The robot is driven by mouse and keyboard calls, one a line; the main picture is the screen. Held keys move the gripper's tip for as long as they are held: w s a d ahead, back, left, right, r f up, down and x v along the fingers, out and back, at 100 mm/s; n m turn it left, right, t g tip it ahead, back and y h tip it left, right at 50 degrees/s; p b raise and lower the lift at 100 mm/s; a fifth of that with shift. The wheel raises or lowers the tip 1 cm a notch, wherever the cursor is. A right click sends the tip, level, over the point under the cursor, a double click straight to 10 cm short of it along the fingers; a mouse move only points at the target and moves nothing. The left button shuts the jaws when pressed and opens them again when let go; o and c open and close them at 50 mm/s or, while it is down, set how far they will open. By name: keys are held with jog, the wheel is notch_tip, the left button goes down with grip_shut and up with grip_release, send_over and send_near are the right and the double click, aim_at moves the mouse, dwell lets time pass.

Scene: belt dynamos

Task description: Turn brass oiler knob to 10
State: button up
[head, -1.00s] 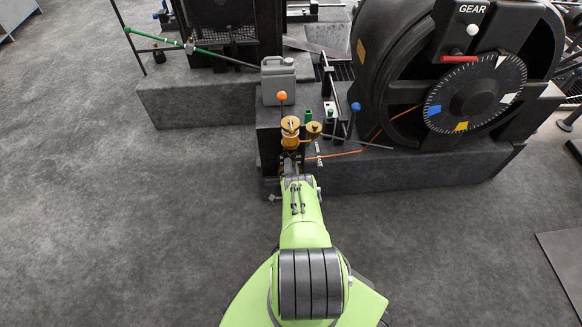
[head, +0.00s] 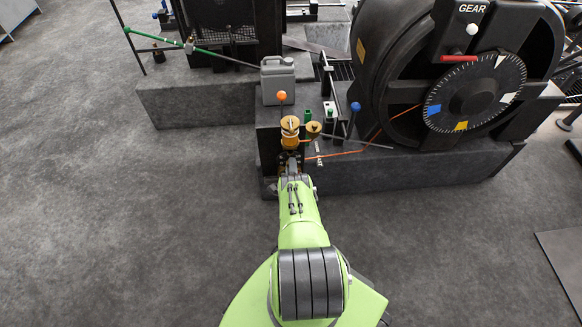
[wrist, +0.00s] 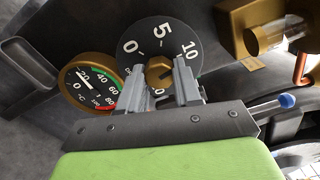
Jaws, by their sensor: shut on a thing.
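The brass oiler knob (wrist: 158,73) sits at the centre of a black dial (wrist: 148,48) marked with white 0, 5 and 10 in the wrist view. My gripper (wrist: 159,80) is shut on the knob, with one grey finger on each side. The fingers cover the lower part of the dial. I cannot clearly tell which mark the knob points to. In the head view, brass oiler parts (head: 290,132) stand just beyond my gripper (head: 291,165), and my arm hides the knob.
A brass-rimmed temperature gauge (wrist: 90,86) is close left of the dial. A blue-tipped lever (wrist: 286,101) and brass block are at right. In the head view, a grey canister (head: 278,82), blue-knobbed lever (head: 355,107) and large wheel (head: 470,95) stand beyond. The left floor is clear.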

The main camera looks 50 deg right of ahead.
jog(key=shift+m, duration=0.9)
jog(key=o, duration=1)
jog(key=shift+o, duration=0.2)
